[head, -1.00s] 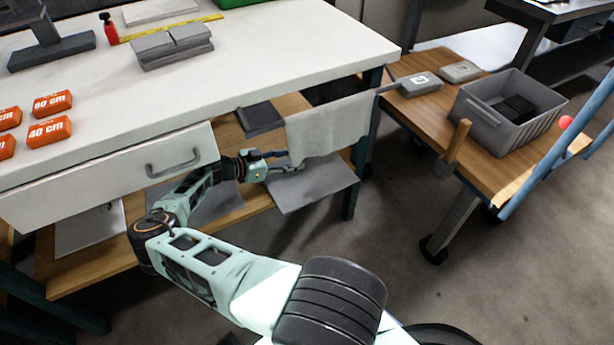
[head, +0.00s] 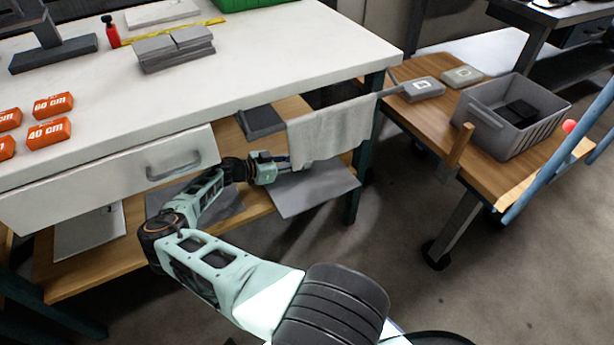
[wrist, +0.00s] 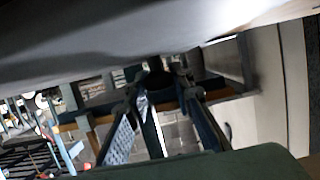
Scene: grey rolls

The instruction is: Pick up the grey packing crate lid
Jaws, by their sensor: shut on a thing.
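The grey packing crate lid (head: 320,190) looks like a flat grey panel at the right end of the workbench's lower shelf, with its front corner past the shelf edge. My gripper (head: 288,163) reaches in from the left at the lid's back left side. It is shut on what appears to be this lid, though the exact contact is hard to make out. A grey cloth (head: 335,130) hangs just above and partly hides the lid's back. In the wrist view a broad grey surface (wrist: 120,50) fills the top, close to the camera.
The lower shelf (head: 150,240) holds other flat panels. A table leg (head: 357,190) stands right of the lid. A wooden cart with a grey crate (head: 485,125) and a hammer (head: 455,155) is at right. Floor between them is clear.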

